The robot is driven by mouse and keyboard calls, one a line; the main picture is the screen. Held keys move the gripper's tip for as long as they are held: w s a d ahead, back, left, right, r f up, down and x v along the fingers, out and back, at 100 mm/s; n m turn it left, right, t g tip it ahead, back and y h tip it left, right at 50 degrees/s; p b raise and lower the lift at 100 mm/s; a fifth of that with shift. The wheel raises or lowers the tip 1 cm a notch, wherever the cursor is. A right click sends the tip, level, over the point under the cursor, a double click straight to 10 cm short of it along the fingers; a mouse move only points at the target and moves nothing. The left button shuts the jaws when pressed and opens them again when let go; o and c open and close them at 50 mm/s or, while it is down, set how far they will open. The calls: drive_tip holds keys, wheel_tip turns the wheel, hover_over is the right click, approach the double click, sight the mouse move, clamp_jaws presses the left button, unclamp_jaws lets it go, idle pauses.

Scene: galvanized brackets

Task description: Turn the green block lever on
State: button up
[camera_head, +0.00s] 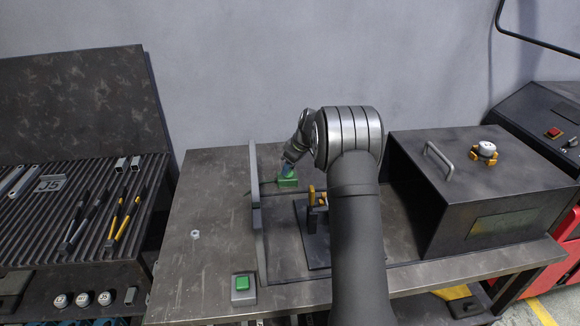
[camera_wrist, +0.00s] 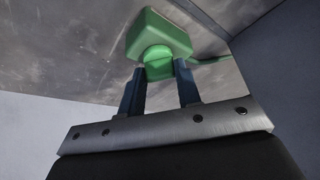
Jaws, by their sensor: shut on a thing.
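The green block (camera_head: 288,181) sits on the bench beside the upright grey panel, partly hidden by my arm in the head view. In the wrist view the green block (camera_wrist: 157,28) fills the top middle, with a rounded green lever (camera_wrist: 158,64) on its near face. My gripper (camera_head: 288,168) reaches down to it from above. In the wrist view my gripper (camera_wrist: 160,78) has its two dark blue fingers on either side of the lever, shut on it. The lever's exact angle is hard to tell.
An upright panel (camera_head: 255,195) stands just left of the block. A dark box with a handle (camera_head: 470,190) is at the right. A green push button (camera_head: 242,284) and a hex nut (camera_head: 195,234) are on the left bench. A black fixture (camera_head: 313,240) with orange parts stands near my arm.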

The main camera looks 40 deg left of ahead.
drive_tip(key=m+t, duration=0.1)
drive_tip(key=m, duration=0.1)
drive_tip(key=m+t, duration=0.1)
drive_tip(key=m, duration=0.2)
drive_tip(key=shift+s+m, duration=0.2)
drive_tip(key=shift+m, duration=0.1)
drive_tip(key=shift+a+m+t+h, duration=0.1)
drive_tip(key=shift+m+t+h, duration=0.3)
drive_tip(key=shift+m, duration=0.7)
drive_tip(key=shift+m+t+h, duration=0.2)
drive_tip(key=shift+m+t, duration=0.3)
drive_tip(key=shift+m, duration=0.6)
drive_tip(key=o, duration=1)
drive_tip(key=shift+r, duration=0.1)
drive_tip(key=v, duration=1.7)
drive_tip(key=shift+s+r, duration=0.1)
drive_tip(key=shift+r, duration=0.1)
drive_tip(key=shift+f, duration=0.1)
